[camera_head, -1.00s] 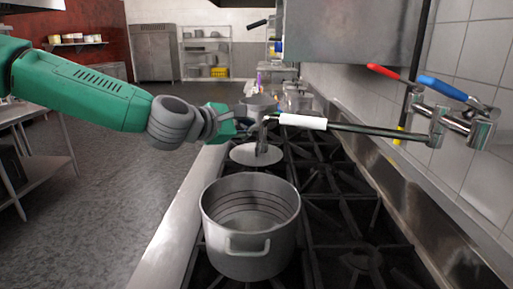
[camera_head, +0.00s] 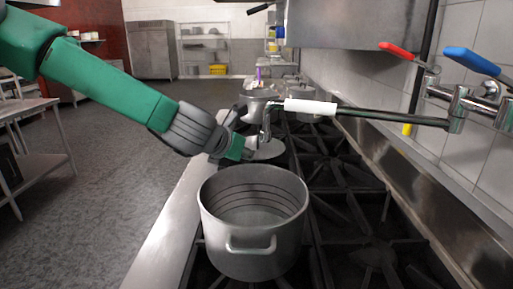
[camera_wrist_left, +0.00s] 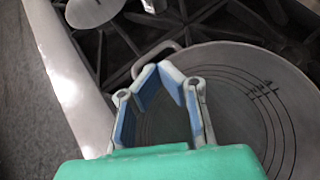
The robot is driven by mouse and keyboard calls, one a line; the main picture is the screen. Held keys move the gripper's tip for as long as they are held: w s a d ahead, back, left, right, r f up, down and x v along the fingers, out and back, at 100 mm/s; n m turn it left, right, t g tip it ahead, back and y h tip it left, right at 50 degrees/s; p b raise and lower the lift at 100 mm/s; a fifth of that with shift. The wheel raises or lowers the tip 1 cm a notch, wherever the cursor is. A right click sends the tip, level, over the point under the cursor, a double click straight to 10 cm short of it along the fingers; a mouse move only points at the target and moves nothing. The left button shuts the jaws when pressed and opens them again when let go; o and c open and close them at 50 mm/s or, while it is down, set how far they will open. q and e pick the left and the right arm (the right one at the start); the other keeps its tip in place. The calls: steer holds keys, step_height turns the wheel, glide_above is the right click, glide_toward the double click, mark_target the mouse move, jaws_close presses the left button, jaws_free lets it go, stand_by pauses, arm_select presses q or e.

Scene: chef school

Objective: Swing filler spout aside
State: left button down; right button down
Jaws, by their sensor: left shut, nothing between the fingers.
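The filler spout is a dark metal arm (camera_head: 390,115) with a white sleeve (camera_head: 310,107), reaching left from the wall faucet (camera_head: 465,103) over the stove. Its nozzle end (camera_head: 266,122) hangs beyond the far rim of a large steel pot (camera_head: 253,240). My left gripper (camera_head: 251,147) is just left of and below the nozzle, near the pot's far rim; I cannot tell whether it touches the nozzle. In the left wrist view its blue-lined fingers (camera_wrist_left: 165,68) meet at the tips with nothing between them, above the pot (camera_wrist_left: 240,75). My right gripper is out of view.
A pale disc (camera_head: 268,153) lies on the burners behind the pot. More pots (camera_head: 258,100) stand farther back. Red (camera_head: 398,50) and blue (camera_head: 470,61) handles top the faucet. A hood (camera_head: 350,25) hangs above. Open floor (camera_head: 100,180) lies left.

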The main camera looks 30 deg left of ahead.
arm_select(q)
steer(key=w, duration=0.1)
steer(key=w+p, duration=0.1)
steer(key=w, duration=0.1)
steer(key=w+d+r, duration=0.1)
steer(key=shift+w, duration=0.3)
steer(key=shift+a, duration=0.1)
steer(key=shift+a, duration=0.1)
